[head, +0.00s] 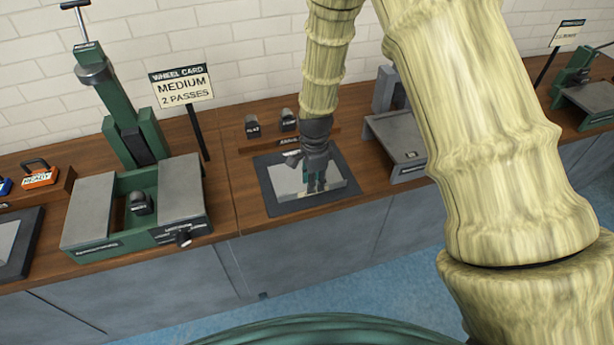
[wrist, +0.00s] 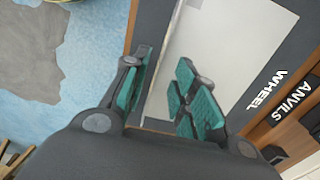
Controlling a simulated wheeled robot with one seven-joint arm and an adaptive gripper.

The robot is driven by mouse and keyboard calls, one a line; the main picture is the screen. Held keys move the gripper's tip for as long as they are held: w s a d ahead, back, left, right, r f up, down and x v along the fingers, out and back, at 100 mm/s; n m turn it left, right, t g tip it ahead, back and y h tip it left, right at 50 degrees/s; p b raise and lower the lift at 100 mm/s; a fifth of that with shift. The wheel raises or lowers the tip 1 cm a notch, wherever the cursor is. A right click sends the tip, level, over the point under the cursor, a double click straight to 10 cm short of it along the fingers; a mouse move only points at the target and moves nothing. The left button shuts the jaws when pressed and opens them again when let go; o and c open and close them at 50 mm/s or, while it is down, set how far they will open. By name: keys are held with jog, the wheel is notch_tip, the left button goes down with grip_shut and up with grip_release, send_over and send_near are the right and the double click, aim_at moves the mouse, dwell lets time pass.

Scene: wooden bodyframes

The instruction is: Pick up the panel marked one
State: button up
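A flat, pale silver panel (head: 287,181) lies on a dark mat (head: 268,203) on the wooden bench. It also shows in the wrist view (wrist: 232,52). I cannot read a number on it. My gripper (head: 316,180) points down at the panel, and its fingers cover part of it. In the wrist view my gripper (wrist: 170,92) is open, with its green pads apart. One finger is over the dark border beside the panel's long edge; the other is over the panel. I see nothing held between them. Whether the fingers touch the panel cannot be told.
A rack of small dark anvils (head: 288,120) stands behind the mat. A green machine (head: 137,205) is on the left beside a "MEDIUM 2 PASSES" card (head: 182,88). A grey stand (head: 398,140) is close on the right. Blue floor (head: 300,295) lies before the bench.

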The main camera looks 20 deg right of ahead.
jog(key=shift+f+p, duration=0.3)
jog(key=shift+f, duration=1)
grip_shut()
